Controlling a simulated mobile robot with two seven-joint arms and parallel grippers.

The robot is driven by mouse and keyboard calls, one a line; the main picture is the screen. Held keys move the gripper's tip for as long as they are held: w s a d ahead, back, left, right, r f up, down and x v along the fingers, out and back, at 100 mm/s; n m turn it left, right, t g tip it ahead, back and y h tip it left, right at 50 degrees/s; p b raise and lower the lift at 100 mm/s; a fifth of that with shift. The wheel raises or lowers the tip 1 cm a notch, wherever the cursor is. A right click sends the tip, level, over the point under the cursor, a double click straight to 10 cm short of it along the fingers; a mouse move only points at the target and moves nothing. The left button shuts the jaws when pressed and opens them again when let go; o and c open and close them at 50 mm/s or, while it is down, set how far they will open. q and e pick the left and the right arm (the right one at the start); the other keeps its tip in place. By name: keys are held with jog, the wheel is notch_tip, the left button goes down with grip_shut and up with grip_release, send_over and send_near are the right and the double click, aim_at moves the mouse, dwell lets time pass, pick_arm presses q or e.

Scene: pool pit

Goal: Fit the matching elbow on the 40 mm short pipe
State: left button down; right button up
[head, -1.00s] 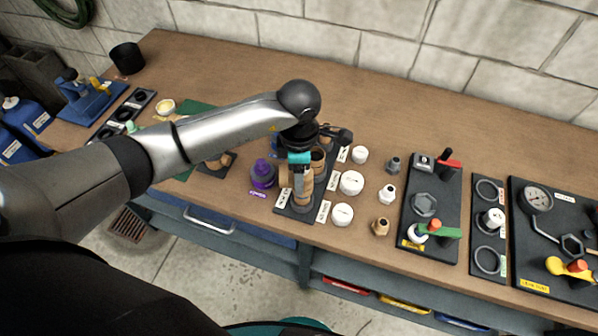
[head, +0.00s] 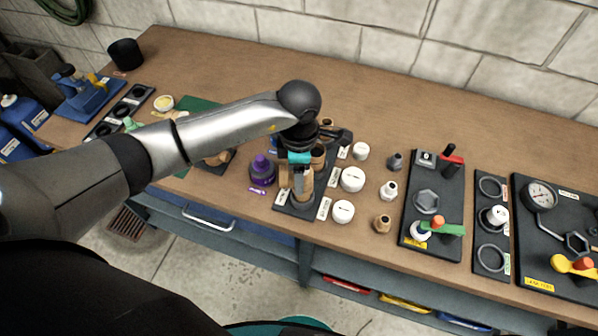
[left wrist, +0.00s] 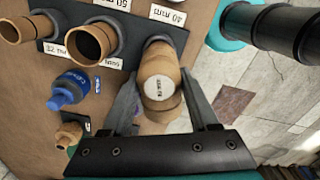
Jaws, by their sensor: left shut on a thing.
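My left gripper (left wrist: 160,98) is shut on a tan elbow (left wrist: 158,68) with a round white label, one finger on each side. In the head view the left gripper (head: 299,178) points down over the front end of the black pipe board (head: 290,207). The elbow is in line with the upright short pipe by the "40 mm" label (left wrist: 168,15). The elbow and gripper hide most of that pipe, and I cannot tell how deep the elbow sits. Two other open tan pipes (left wrist: 90,42) (left wrist: 17,31) stand on the board. My right gripper is not in view.
A purple-capped bottle (head: 262,172) stands left of the board. White caps (head: 352,179) and small fittings (head: 389,190) stand to its right. A valve board (head: 432,205) and a gauge board (head: 553,225) lie farther right.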

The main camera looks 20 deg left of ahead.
pick_arm(q)
jog(key=shift+c, duration=0.4)
grip_release()
jog(key=shift+o, duration=0.4)
jog(key=shift+r, duration=0.2)
jog(key=shift+r+p, duration=3)
jog(key=shift+r, duration=0.9)
jog(key=shift+f, duration=0.1)
